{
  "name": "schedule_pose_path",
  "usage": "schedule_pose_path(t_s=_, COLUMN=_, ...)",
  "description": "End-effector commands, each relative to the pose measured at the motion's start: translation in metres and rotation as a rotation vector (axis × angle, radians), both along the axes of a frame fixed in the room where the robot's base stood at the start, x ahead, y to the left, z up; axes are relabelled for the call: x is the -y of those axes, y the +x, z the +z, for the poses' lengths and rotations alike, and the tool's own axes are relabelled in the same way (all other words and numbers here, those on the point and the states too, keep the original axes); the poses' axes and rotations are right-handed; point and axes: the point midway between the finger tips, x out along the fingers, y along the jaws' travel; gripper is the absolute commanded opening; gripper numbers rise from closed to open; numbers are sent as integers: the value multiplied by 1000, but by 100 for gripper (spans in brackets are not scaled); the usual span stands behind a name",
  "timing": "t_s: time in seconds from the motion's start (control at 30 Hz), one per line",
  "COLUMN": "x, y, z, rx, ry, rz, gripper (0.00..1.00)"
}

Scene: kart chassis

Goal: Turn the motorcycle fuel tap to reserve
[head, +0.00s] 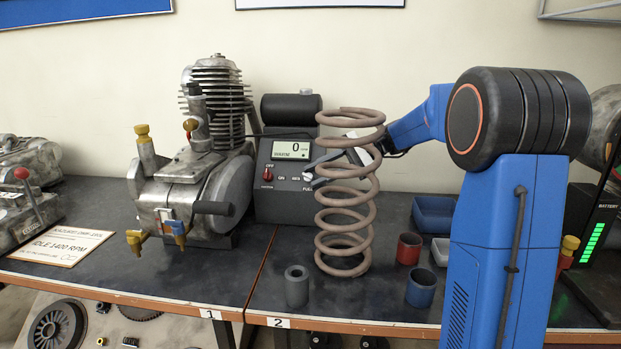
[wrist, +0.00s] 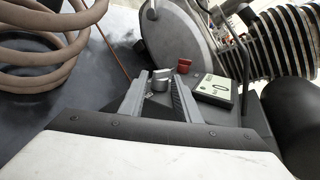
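A grey box (head: 288,211) with a display reading 0 carries a red switch (head: 268,172) and a silver knob (head: 308,177) with small labels, too small to read surely. The silver knob also shows in the wrist view (wrist: 160,80), with the red switch (wrist: 184,66) beyond it. My gripper (head: 318,163) reaches the panel from the right, partly hidden by the spring coils in the head view. In the wrist view my gripper (wrist: 159,77) has its fingers apart, with the knob at the gap between their tips. I cannot tell whether they touch it. No marked reserve position is readable.
A tall rusty coil spring (head: 345,200) stands in front of my gripper and shows close at left in the wrist view (wrist: 40,50). An engine (head: 205,170) with yellow fittings (head: 136,240) stands left of the box. A grey cylinder (head: 297,287) and small cups (head: 409,248) stand nearby.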

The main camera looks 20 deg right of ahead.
Motion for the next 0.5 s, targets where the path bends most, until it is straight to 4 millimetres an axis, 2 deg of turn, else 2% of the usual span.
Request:
schedule_pose_path(t_s=0.1, x=24, y=0, z=8, rx=1, ry=0, rz=-3, gripper=30)
schedule_pose_path(t_s=0.5, x=98, y=-2, z=36, rx=-1, ry=0, rz=-3, gripper=30)
